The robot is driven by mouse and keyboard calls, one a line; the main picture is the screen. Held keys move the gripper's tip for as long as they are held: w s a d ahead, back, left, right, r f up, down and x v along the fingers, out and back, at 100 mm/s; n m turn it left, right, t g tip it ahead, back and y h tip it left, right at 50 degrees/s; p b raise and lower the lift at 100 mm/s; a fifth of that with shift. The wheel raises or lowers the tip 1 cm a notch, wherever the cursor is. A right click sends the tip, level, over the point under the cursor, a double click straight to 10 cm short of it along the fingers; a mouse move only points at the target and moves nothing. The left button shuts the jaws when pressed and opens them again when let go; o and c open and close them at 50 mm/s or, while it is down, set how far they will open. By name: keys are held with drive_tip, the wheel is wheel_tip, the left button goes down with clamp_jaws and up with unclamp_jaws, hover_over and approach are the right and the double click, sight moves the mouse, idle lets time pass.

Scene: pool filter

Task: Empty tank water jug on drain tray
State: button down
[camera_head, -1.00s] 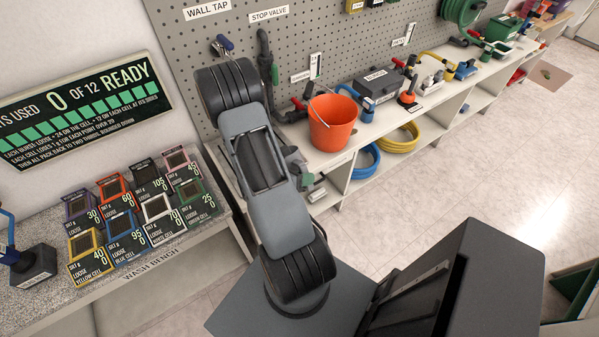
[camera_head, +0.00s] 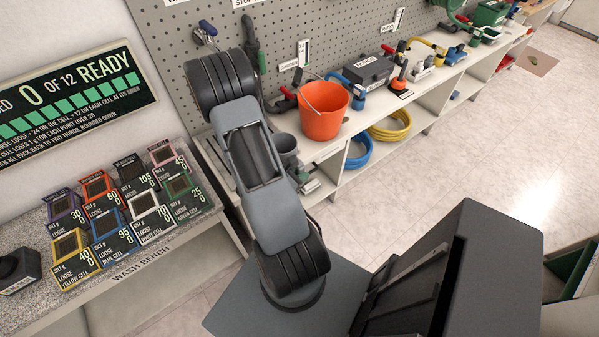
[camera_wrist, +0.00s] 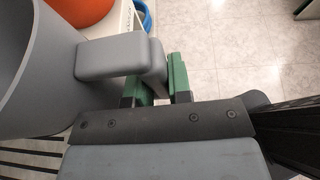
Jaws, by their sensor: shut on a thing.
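The grey water jug (camera_wrist: 30,60) fills the left of the wrist view, and its handle (camera_wrist: 110,58) reaches right to my gripper. My gripper (camera_wrist: 165,80) has green fingers and is shut on that handle. In the head view the jug (camera_head: 285,145) shows partly behind my arm, with its open top facing up. Its contents cannot be seen. Dark slats (camera_wrist: 25,158) lie below the jug in the wrist view and may be the drain tray. I cannot tell whether the jug touches them. My arm hides most of this spot in the head view.
An orange bucket (camera_head: 322,112) stands on the shelf right of the jug. Blue and yellow hoses (camera_head: 388,128) lie below. A wash bench (camera_head: 150,255) with several coloured cells is at the left. Pipes hang on the pegboard behind. Open floor (camera_head: 430,165) lies at the right.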

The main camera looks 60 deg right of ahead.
drive_tip(key=s+a+r+p, duration=0.2)
drive_tip(key=s+p, duration=0.3)
drive_tip(key=p, duration=0.5)
drive_tip(key=shift+s+r, duration=0.4)
drive_tip(key=shift+r, duration=0.5)
drive_tip(key=shift+f, duration=0.1)
drive_tip(key=w+f+b, duration=0.1)
drive_tip(key=b, duration=0.2)
drive_tip(key=w+d+f+b, duration=0.1)
drive_tip(key=w+b, duration=0.1)
drive_tip(key=b, duration=0.2)
drive_tip(key=w+d+f+b, duration=0.1)
drive_tip(key=w+b, duration=0.1)
drive_tip(key=b, duration=0.1)
drive_tip(key=shift+w+f+b, duration=0.25)
drive_tip(key=shift+f+b, duration=0.15)
drive_tip(key=shift+w+b, duration=0.2)
drive_tip(key=shift+b, duration=0.2)
